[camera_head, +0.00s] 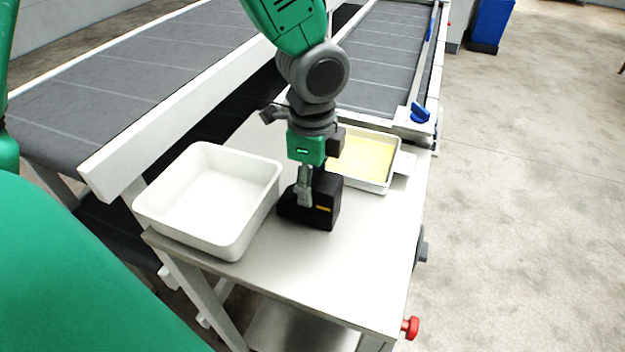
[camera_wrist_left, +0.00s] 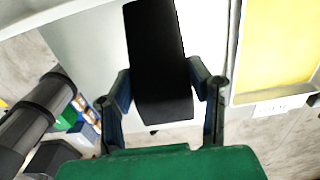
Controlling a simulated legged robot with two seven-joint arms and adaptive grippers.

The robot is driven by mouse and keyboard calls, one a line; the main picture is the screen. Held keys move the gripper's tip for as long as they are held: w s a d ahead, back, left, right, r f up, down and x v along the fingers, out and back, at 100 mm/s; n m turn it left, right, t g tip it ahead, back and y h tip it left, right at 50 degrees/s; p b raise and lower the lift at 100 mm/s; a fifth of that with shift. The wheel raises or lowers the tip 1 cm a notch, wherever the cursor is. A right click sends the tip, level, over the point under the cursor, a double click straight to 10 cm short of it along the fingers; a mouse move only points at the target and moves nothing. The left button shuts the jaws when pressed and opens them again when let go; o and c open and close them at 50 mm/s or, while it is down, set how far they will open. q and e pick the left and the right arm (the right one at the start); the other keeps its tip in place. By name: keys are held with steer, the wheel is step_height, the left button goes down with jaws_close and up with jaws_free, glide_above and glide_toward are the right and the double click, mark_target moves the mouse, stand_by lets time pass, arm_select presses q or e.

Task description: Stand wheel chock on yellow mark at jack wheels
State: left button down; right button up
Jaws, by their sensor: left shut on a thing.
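The wheel chock (camera_head: 324,217) is a black block with a small yellow stripe. It is at the table top between a white bin and a shallow tray; whether it touches the table I cannot tell. My left gripper (camera_head: 305,190) reaches down from above and is shut on the chock. In the left wrist view the chock (camera_wrist_left: 158,65) sits between the two fingers of the gripper (camera_wrist_left: 162,90). I cannot make out jack wheels or a yellow floor mark. My right gripper is not in view.
The white bin (camera_head: 147,205) stands left of the chock. A white tray with a yellow inside (camera_head: 365,158) is behind right. The pale table (camera_head: 345,275) is clear in front. A red knob (camera_head: 410,327) sticks out at its front right. Grey conveyor belts (camera_head: 110,90) lie behind; open floor is right.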

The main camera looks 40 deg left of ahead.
arm_select(q)
steer(key=shift+f, duration=0.1)
steer(key=c, duration=0.8)
jaws_free()
steer(key=shift+o, duration=0.2)
steer(key=shift+a, duration=0.25)
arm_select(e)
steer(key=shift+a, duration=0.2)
arm_select(q)
steer(key=shift+a, duration=0.1)
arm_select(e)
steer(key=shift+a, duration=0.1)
